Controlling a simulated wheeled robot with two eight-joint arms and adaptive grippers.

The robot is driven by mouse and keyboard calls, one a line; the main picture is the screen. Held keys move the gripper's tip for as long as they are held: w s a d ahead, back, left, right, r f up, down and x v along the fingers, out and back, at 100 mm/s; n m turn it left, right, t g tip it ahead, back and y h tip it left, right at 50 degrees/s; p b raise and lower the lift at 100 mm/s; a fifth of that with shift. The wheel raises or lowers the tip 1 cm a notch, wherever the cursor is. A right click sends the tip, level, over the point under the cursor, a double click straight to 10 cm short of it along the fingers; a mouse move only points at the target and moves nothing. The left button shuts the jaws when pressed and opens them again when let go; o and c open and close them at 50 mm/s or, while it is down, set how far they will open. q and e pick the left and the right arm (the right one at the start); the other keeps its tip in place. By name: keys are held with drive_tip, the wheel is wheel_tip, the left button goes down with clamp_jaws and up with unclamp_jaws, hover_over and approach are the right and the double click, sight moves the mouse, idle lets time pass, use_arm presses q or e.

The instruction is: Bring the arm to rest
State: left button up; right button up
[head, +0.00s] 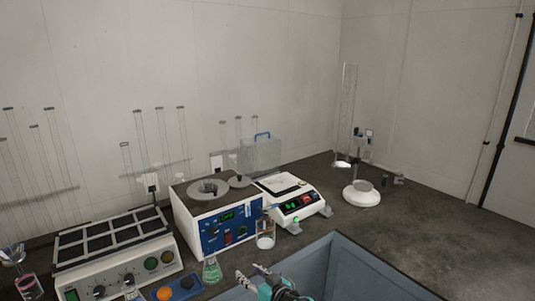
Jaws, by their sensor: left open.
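My left gripper (250,271) shows at the bottom middle of the head view, with its fingers apart and nothing seen between them. Its fingertips point up and to the left, beside the rim of a blue-grey bin. The rest of that arm is mostly cut off by the lower edge of the picture. My right gripper is not in view.
The blue-grey bin (345,240) is at the lower right. A blue-fronted device (231,232), a white balance (292,200), a beaker (265,237), a green flask (212,271) and a shaker (115,250) stand on the bench.

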use_arm(q)
drive_tip(key=s+a+r+m+g+h, duration=0.3)
drive_tip(key=s+a+g+h, duration=0.1)
drive_tip(key=s+a, duration=0.75)
drive_tip(key=s+m+h, duration=0.1)
drive_tip(key=s+h, duration=0.1)
drive_tip(key=s, duration=0.6)
drive_tip(key=s+a+f+m+h, duration=0.1)
drive_tip(key=s+m+h, duration=0.1)
drive_tip(key=s, duration=0.7)
drive_tip(key=shift+s+f+h, duration=0.25)
drive_tip(key=shift+h, duration=0.35)
